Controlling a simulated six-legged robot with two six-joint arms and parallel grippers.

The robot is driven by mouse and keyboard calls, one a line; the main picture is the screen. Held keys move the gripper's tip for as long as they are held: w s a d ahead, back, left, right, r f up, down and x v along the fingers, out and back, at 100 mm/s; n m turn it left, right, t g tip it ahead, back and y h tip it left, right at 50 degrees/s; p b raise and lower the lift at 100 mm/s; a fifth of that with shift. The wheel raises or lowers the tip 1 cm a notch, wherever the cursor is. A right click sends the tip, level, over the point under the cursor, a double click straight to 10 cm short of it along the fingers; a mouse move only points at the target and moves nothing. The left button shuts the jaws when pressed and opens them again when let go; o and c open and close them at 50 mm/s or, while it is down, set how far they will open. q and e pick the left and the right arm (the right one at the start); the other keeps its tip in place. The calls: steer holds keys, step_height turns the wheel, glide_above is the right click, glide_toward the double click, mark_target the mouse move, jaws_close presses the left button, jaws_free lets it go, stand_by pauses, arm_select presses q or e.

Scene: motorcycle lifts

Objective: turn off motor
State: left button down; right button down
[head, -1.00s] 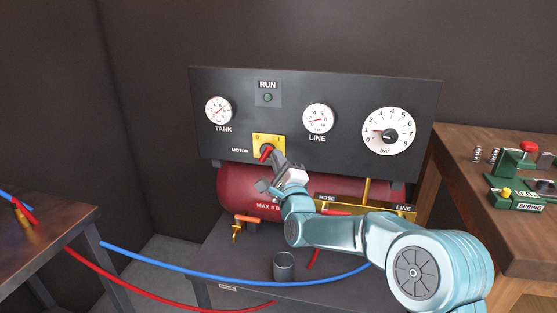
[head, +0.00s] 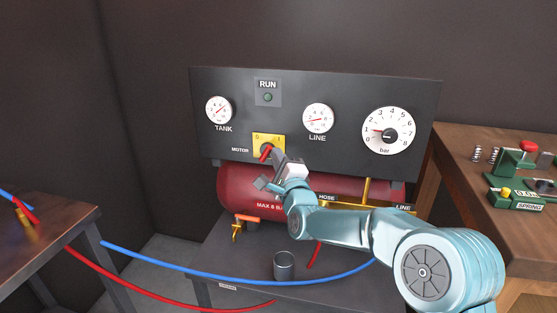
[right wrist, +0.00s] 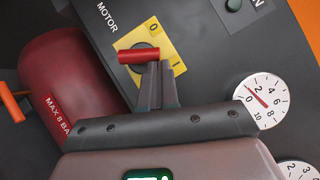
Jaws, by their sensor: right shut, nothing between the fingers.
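The motor switch is a yellow plate (head: 279,143) marked 0 and 1, with a red handle (head: 265,154) on a dark round knob. The handle slants down and left in the head view. In the right wrist view the red handle (right wrist: 138,56) lies across the knob. My right gripper (head: 274,153) is shut and empty. Its fingertips (right wrist: 156,68) are right at the handle's edge; I cannot tell whether they touch it. The RUN lamp (head: 268,97) above looks dark green. My left gripper is not in view.
The black panel (head: 340,90) carries several round gauges. A red tank (head: 233,188) sits below it, with brass fittings and an orange-handled valve (head: 245,218). A dark cup (head: 284,266) and blue hose (head: 190,270) are in front. A wooden bench (head: 465,185) stands at right.

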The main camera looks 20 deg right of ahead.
mark_target(269, 145)
steer(key=shift+r, duration=0.15)
steer(key=n+g+p, duration=0.1)
steer(key=n+p, duration=0.1)
steer(key=p, duration=0.1)
steer(key=a+r+n+g+p, duration=0.1)
steer(key=n+g+p, duration=0.1)
steer(key=w+r+n+g+p, duration=0.1)
steer(key=n+p, duration=0.1)
steer(key=p, duration=0.1)
steer(key=shift+a+r+n+y+p, duration=0.25)
steer(key=shift+a+n+y+p, duration=0.05)
steer(key=shift+n, duration=0.1)
steer(key=shift+w+a+r, duration=0.1)
steer(key=shift+w+a, duration=0.1)
steer(key=shift+a, duration=0.05)
stand_by(0.5)
steer(key=shift+d+r, duration=0.1)
